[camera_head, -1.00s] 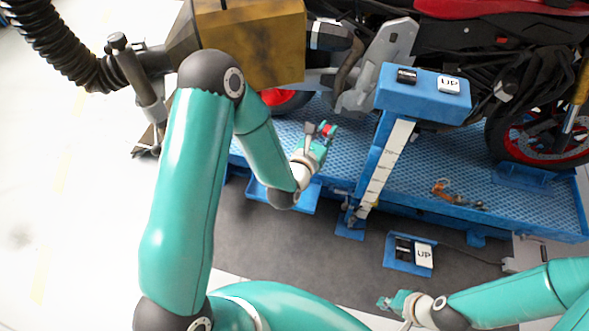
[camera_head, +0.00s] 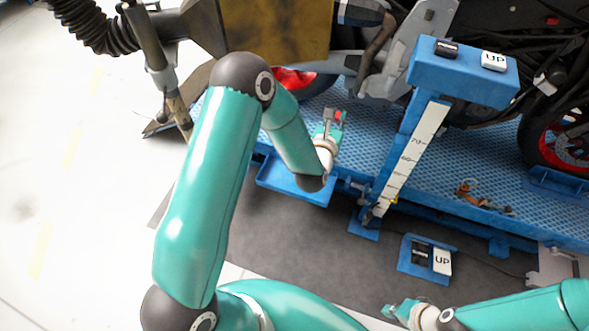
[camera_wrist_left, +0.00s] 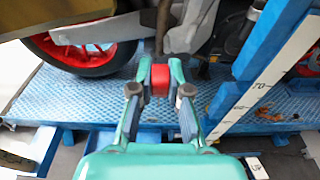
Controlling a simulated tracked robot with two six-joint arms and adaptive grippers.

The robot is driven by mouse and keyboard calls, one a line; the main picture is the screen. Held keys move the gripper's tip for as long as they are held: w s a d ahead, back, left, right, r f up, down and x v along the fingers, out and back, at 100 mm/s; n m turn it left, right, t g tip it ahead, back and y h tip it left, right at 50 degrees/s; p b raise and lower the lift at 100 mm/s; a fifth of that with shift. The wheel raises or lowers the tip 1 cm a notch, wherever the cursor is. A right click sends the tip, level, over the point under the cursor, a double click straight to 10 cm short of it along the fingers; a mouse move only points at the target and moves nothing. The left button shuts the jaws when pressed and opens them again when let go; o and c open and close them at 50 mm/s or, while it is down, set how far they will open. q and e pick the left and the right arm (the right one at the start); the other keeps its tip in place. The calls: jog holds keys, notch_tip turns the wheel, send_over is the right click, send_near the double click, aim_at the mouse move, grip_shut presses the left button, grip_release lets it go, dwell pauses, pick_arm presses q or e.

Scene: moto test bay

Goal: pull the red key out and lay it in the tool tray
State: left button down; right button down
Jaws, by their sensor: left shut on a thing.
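The red key (camera_wrist_left: 160,80) shows as a red piece between the fingertips of my left gripper (camera_wrist_left: 160,86) in the left wrist view. In the head view the red key (camera_head: 338,116) is at the tip of my left gripper (camera_head: 331,124), above the blue lift platform. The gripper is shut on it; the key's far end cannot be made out. A blue tray-like ledge (camera_head: 285,183) lies below, at the platform's near edge; I cannot tell whether it is the tool tray. My right gripper (camera_head: 392,308) is at the bottom, away from the platform; its jaw opening is unclear.
A blue post (camera_head: 412,150) with a white scale stands right of my left gripper. The motorcycle's front wheel (camera_wrist_left: 80,52) and dark hanging parts are close behind the gripper. A blue pedal box (camera_head: 412,270) lies on the floor. Orange straps (camera_head: 466,193) lie on the platform.

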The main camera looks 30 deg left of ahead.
pick_arm(q)
jog(key=shift+w+a+f+n+g+y+b, duration=1.2)
jog(key=shift+a+f+b, duration=1.5)
jog(key=shift+f+b, duration=4.8)
jog(key=shift+w+a+f+n+g+y+b, duration=0.65)
jog(key=shift+a+f+n+g+y+b, duration=1.15)
jog(key=shift+f+b, duration=5.65)
jog(key=shift+w+a+f+n+g+y+b, duration=0.8)
jog(key=shift+a+f+n+y+b, duration=1.05)
jog(key=shift+a+f+b, duration=5.25)
jog(key=shift+m+y, duration=0.25)
jog(key=d+f+p, duration=0.1)
jog(key=d, duration=0.1)
jog(key=d+f+p, duration=0.1)
jog(key=d+f, duration=0.1)
jog(key=d+f+p, duration=0.2)
jog(key=d, duration=0.1)
jog(key=shift+w+f, duration=0.1)
jog(key=shift+f, duration=0.1)
jog(key=c, duration=1.1)
grip_release()
jog(key=shift+o, duration=0.2)
jog(key=shift+d, duration=0.15)
jog(key=v, duration=1.1)
jog(key=shift+s+d, duration=0.3)
jog(key=shift+s, duration=0.05)
